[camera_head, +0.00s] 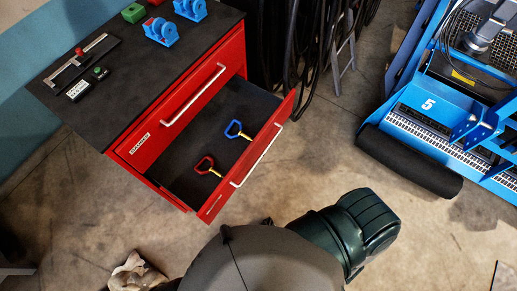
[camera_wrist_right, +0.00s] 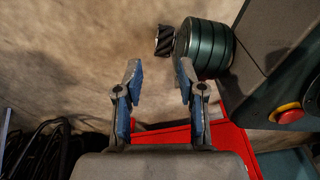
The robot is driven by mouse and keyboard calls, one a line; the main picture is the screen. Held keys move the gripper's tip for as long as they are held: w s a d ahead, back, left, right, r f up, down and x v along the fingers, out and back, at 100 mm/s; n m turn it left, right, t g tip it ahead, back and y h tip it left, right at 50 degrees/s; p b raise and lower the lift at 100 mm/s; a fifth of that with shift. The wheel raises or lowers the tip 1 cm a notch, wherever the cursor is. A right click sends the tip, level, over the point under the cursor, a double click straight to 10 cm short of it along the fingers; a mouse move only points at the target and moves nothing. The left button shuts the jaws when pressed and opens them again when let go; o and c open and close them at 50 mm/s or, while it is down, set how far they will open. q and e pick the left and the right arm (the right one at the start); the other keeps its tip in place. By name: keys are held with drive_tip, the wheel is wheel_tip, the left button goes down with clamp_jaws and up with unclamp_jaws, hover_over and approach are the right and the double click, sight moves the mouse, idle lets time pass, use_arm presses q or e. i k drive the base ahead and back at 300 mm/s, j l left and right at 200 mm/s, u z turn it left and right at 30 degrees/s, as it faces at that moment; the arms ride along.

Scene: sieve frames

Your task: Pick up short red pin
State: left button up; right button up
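The short red pin (camera_head: 207,166) has a red loop handle and a yellow shaft. It lies in the open top drawer (camera_head: 187,176) of the red cabinet, towards the near left part. A pin with a blue loop handle (camera_head: 236,130) lies further right in the same drawer. My right gripper (camera_wrist_right: 160,77) shows in the right wrist view, fingers apart with nothing between them. Red metal, likely the cabinet, shows below and behind its fingers, and no pin is visible there. Neither gripper shows in the head view.
The dark cabinet top (camera_head: 122,62) holds a caliper-like tool (camera_head: 80,62), a small box with a green knob (camera_head: 88,84), blue parts (camera_head: 161,32) and a green block (camera_head: 133,13). Blue machinery (camera_head: 430,125) with a black roller (camera_head: 409,162) stands right. Bare floor lies between.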

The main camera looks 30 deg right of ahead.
sight(211, 170)
drive_tip(key=k+l, duration=0.15)
drive_tip(key=l, duration=0.3)
drive_tip(key=k+l, duration=0.1)
drive_tip(key=l, duration=0.35)
drive_tip(key=k+l, duration=0.15)
drive_tip(key=l, duration=0.3)
drive_tip(key=z, duration=0.05)
